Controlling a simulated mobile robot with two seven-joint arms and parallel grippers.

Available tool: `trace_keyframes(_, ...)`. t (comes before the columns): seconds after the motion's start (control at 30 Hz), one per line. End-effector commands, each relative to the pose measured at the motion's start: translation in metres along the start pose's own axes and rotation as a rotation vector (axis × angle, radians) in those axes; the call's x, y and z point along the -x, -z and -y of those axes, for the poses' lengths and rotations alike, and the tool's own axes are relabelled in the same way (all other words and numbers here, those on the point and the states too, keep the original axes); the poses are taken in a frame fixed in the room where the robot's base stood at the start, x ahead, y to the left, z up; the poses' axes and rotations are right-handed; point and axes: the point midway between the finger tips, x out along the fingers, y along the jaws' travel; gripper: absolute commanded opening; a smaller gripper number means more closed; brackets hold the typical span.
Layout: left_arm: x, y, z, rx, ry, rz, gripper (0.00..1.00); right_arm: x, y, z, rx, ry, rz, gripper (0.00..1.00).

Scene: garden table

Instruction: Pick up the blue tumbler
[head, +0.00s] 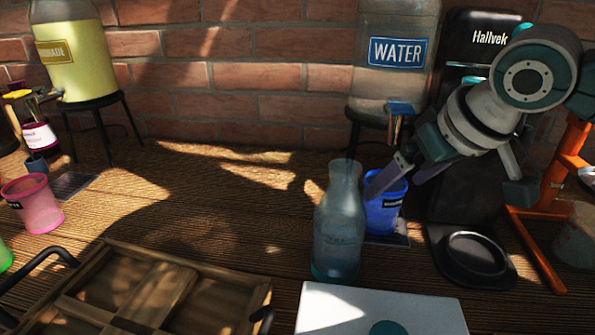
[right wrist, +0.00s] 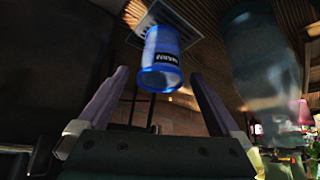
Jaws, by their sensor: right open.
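The blue tumbler (head: 384,211) stands upright under the tap of the water dispenser, partly hidden by a glass bottle (head: 340,225). In the right wrist view the blue tumbler (right wrist: 161,62) shows ahead of the jaws, between the lines of the two fingers. My right gripper (head: 385,185) reaches in from the right and overlaps the tumbler's rim in the head view. Its fingers are spread, and in the right wrist view the gripper (right wrist: 155,95) holds nothing. I cannot tell whether a finger touches the tumbler. My left gripper is not in view.
The water dispenser (head: 395,85) stands behind the tumbler. A black machine (head: 470,255) is at its right, with an orange stand (head: 560,180) beyond. A wooden tray (head: 215,300) and a white box (head: 380,312) lie in front. A pink tumbler (head: 35,205) stands far left.

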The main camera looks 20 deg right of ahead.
Motion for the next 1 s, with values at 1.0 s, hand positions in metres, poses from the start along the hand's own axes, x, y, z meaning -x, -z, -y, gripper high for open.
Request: trace_keyframes(1.0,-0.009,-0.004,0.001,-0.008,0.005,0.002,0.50,-0.051,0.004,0.002,0.002,0.000,0.000,0.65)
